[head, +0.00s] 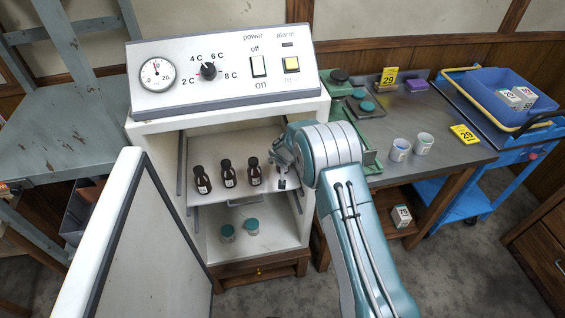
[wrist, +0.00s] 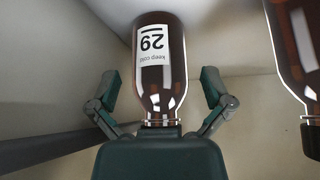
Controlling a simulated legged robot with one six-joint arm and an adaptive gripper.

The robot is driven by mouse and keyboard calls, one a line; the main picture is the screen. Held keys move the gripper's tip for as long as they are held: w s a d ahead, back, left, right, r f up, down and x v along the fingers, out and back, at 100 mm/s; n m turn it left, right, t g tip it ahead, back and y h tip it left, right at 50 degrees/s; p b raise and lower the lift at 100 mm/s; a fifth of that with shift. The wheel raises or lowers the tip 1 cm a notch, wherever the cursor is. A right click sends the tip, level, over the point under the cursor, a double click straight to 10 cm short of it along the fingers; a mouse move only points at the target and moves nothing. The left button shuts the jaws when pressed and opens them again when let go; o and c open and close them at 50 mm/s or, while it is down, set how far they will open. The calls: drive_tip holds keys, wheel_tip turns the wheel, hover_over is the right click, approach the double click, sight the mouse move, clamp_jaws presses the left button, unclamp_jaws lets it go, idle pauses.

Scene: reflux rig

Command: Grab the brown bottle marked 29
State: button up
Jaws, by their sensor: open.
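In the wrist view, which is upside down, a brown bottle with a white label reading "29" and "keep cold" (wrist: 152,75) stands between the two fingers of my gripper (wrist: 160,90). The fingers are open, with a gap to the glass on each side. Part of a second brown bottle (wrist: 295,60) shows at the right edge. In the head view my gripper (head: 283,160) is inside the open cooling cabinet, at the right end of a row of brown bottles (head: 228,175) on the upper shelf. There it largely hides whatever stands at that end.
The cabinet door (head: 110,240) stands open at the left. The cabinet's right wall (head: 313,165) is close to my gripper. Two teal-lidded jars (head: 228,233) stand on the lower shelf. A bench (head: 440,130) with yellow "29" cards and two cups is to the right.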

drive_tip(key=shift+w+f, duration=0.45)
drive_tip(key=shift+f, duration=0.05)
drive_tip(key=shift+c, duration=0.3)
drive_tip(key=c, duration=1.2)
drive_tip(key=shift+r, duration=0.15)
